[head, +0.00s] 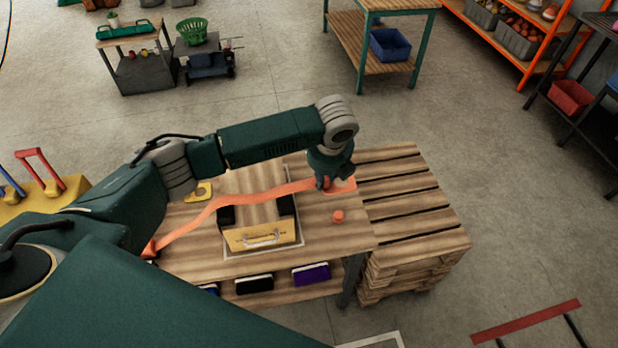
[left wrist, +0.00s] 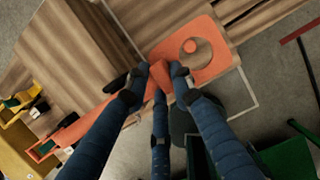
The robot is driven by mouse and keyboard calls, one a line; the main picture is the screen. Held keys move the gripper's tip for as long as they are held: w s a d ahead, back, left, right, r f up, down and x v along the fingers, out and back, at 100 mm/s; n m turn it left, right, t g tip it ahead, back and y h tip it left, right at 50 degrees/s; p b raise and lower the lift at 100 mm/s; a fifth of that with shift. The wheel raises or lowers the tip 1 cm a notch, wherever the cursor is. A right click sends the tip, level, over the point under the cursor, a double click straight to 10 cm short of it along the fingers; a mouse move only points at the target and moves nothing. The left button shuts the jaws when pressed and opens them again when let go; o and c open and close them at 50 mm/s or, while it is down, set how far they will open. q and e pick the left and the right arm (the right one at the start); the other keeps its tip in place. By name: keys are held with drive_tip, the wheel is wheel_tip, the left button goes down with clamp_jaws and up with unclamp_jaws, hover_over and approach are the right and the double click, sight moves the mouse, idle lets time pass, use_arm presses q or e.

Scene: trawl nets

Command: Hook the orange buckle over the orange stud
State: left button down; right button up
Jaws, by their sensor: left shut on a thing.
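The orange buckle (head: 346,184) is a flat plate with a round hole, at the end of an orange strap (head: 212,206) that runs across a wooden box on the table. My left gripper (head: 326,184) is shut on the buckle's strap end; the left wrist view shows its fingers (left wrist: 160,78) there, with the buckle plate (left wrist: 213,65) reaching beyond them. The orange stud (head: 338,216) is a short round peg on the table, right of the box. My right gripper is not in view.
The wooden box (head: 262,237) with a front handle stands under the strap on the table (head: 340,240). A yellow plate (head: 199,192) lies at its left. Slatted pallets (head: 420,215) adjoin the table on the right. Tabletop around the stud is clear.

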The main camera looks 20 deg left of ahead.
use_arm(q)
drive_tip(key=f, duration=0.1)
drive_tip(key=f+b, duration=0.1)
drive_tip(key=f, duration=0.1)
drive_tip(key=shift+w+d, duration=0.2)
drive_tip(key=shift+d, duration=0.2)
wheel_tip(320, 180, down, 12)
drive_tip(key=b, duration=1.2)
drive_tip(key=shift+a+r, duration=0.1)
drive_tip(key=shift+r, duration=0.05)
drive_tip(key=shift+f+b, duration=1.2)
drive_tip(key=shift+f, duration=1.45)
